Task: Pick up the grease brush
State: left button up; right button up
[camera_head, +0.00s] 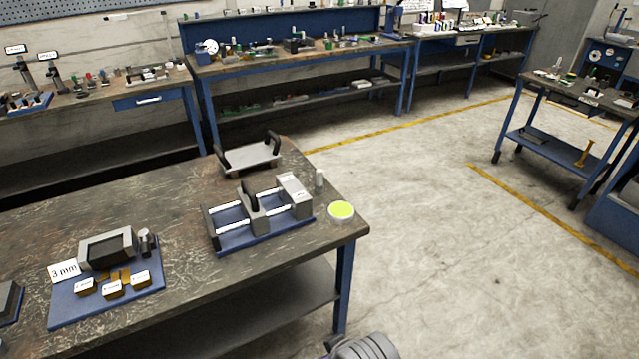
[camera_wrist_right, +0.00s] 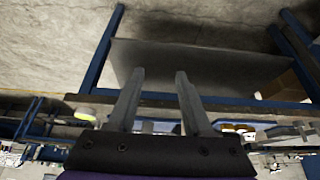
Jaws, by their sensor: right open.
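I cannot make out a grease brush for certain in either view. A round tin with a yellow-green top (camera_head: 341,212) stands at the right corner of the near workbench (camera_head: 185,195). A small pale upright cylinder (camera_head: 319,178) stands just behind it. My right gripper (camera_wrist_right: 160,74) shows in the right wrist view with its two fingers apart and nothing between them. A yellow-green round thing (camera_wrist_right: 86,113), likely the same tin, shows left of the fingers. My left gripper is in neither view.
On the near bench are a blue-based clamp fixture (camera_head: 262,236), a grey tray with black handles (camera_head: 250,156) and a blue plate (camera_head: 70,305) with labelled yellow blocks. Other benches line the back wall. A cart (camera_head: 580,95) stands at right. The floor between is clear.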

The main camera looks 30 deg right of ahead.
aim_at(320, 173)
jog(key=i+l+u, duration=0.25)
jog(key=i+l, duration=0.2)
jog(key=l, duration=0.15)
jog(key=i+l+u, duration=0.1)
jog(key=l, duration=0.25)
jog(key=i+l+u, duration=0.1)
jog(key=i+l, duration=0.15)
jog(key=i+l+u, duration=0.15)
jog(key=l, duration=0.3)
